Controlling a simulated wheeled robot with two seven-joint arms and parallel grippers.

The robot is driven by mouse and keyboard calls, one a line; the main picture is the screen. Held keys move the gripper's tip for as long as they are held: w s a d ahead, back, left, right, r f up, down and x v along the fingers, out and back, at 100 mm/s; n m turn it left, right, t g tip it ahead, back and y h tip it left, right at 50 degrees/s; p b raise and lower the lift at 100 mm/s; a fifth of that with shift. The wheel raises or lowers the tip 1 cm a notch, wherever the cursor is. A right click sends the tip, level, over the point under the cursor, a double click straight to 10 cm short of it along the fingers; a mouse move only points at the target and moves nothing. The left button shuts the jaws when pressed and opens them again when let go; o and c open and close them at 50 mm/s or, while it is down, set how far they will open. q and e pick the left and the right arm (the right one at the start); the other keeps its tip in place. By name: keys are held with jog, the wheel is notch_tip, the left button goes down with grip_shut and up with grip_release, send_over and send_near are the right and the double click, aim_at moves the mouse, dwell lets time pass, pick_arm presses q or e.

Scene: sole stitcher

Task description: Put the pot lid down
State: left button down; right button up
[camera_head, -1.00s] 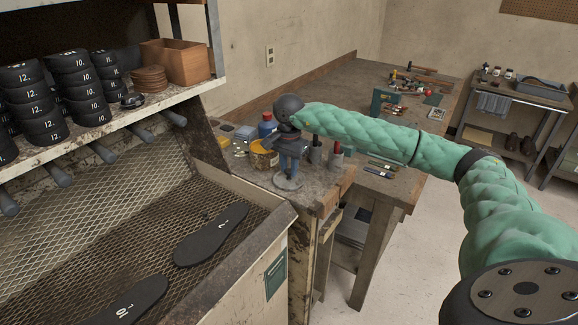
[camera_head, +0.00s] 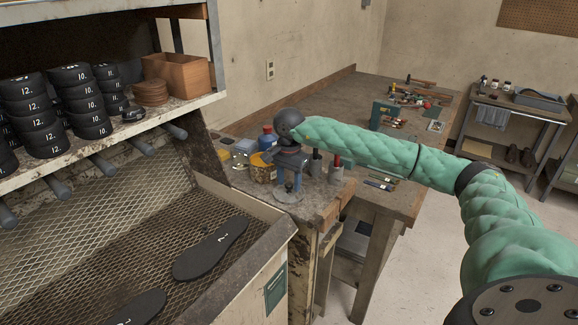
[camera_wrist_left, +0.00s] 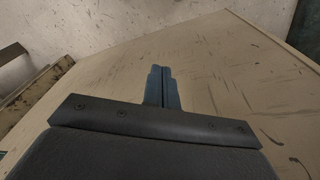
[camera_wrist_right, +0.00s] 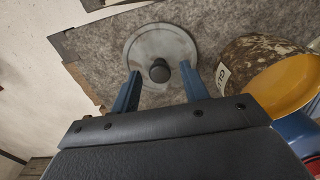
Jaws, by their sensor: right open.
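The pot lid (camera_head: 289,197), a grey disc with a dark knob, lies on the worn worktop near its front corner. In the right wrist view the lid (camera_wrist_right: 160,38) lies flat on the grey surface. My right gripper (camera_wrist_right: 160,71) is open, with its blue fingers on either side of the knob and a visible gap to each side. In the head view my right gripper (camera_head: 289,181) points down over the lid. My left gripper (camera_wrist_left: 163,72) is shut and empty above a scratched tan surface, and is outside the head view.
Cups with tools (camera_head: 336,172) stand to the lid's right. A mesh tray (camera_head: 130,240) with black soles is at the left.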

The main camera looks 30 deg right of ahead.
aim_at(289, 183)
jog(key=shift+r, duration=0.6)
jog(key=shift+r+b, duration=0.55)
jog(key=shift+r, duration=0.2)
pick_arm(q)
notch_tip(289, 183, up, 16)
jog(key=s+b, duration=0.1)
jog(key=b, duration=0.2)
pick_arm(e)
notch_tip(289, 183, up, 10)
jog(key=shift+f, duration=0.25)
pick_arm(q)
jog(key=shift+s+d+f, duration=0.1)
jog(key=shift+d, duration=0.05)
pick_arm(e)
jog(key=shift+f, duration=0.1)
